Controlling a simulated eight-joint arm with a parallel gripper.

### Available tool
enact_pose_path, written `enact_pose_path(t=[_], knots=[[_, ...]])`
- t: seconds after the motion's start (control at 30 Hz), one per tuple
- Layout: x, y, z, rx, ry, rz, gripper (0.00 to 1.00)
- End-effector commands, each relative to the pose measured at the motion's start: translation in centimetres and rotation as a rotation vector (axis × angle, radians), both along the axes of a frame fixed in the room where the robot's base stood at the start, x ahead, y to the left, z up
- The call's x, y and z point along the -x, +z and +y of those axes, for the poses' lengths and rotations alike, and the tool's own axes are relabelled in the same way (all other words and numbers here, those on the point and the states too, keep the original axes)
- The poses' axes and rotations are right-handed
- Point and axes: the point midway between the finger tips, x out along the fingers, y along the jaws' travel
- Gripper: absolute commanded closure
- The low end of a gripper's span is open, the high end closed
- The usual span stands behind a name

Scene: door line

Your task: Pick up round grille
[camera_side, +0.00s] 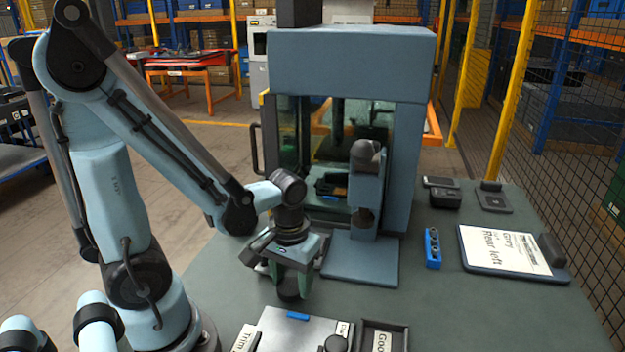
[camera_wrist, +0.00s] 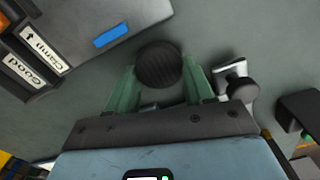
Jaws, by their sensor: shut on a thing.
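The round grille (camera_wrist: 159,64) is a dark, ribbed disc between the green fingers of my gripper (camera_wrist: 160,82) in the wrist view. My gripper is shut on it, with one finger on each side. In the side view my gripper (camera_side: 291,277) points down over the green table, left of the machine's base plate. The dark grille (camera_side: 288,291) shows low between the fingers there, partly hidden by them. I cannot tell how far it is above the table.
A blue-grey machine (camera_side: 352,52) with a glass-sided opening stands behind my gripper. A grey plate (camera_side: 290,335) with a blue piece lies in front, beside a dark tray (camera_side: 398,340) labelled Good. A blue block (camera_side: 432,248) and a clipboard (camera_side: 515,250) lie right.

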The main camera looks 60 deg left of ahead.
Motion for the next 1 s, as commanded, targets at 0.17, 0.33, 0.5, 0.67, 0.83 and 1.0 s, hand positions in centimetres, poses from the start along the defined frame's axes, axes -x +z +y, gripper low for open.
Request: enact_pose_path(t=[0.17,0.33,0.5,0.67,0.83,1.0], knots=[[0.1,1.5,0.0,0.0,0.0,0.0,0.77],[0.2,3.6,-0.3,0.0,-0.004,0.0,0.77],[1.4,5.1,-3.0,0.0,-0.009,0.0,0.77],[2.6,6.8,-5.6,0.0,-0.01,0.0,0.77],[3.7,8.4,-8.0,0.0,-0.008,0.0,0.77],[4.4,9.5,-9.6,0.0,-0.005,0.0,0.77]])
